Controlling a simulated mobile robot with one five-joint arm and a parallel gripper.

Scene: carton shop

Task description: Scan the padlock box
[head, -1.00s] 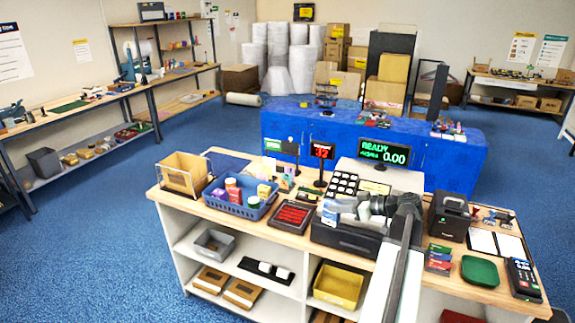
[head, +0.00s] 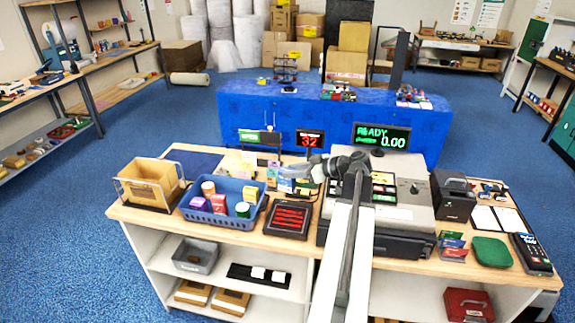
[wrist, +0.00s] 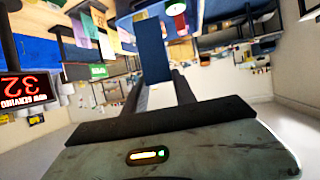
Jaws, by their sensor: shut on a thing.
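My gripper (head: 287,180) is in the air above the counter, left of the register, its fingers pointing left. In the wrist view it (wrist: 158,85) is shut on a blue and white box (wrist: 153,58). I cannot read its label, so I cannot tell whether it is the padlock box. In the head view the held box is small and hard to make out at the fingertips. The scanner (head: 289,218), a dark flat unit with glowing red lines, lies on the counter below and near the gripper, apart from it. The register display (head: 381,138) reads READY and 0.00.
A blue basket (head: 222,212) of small goods and a tan bin (head: 150,183) stand left of the scanner. The register (head: 408,202) stands right of it. A red 32 sign (head: 310,140) and small cards stand behind. A card terminal (head: 531,252) and green pad (head: 491,252) lie at right.

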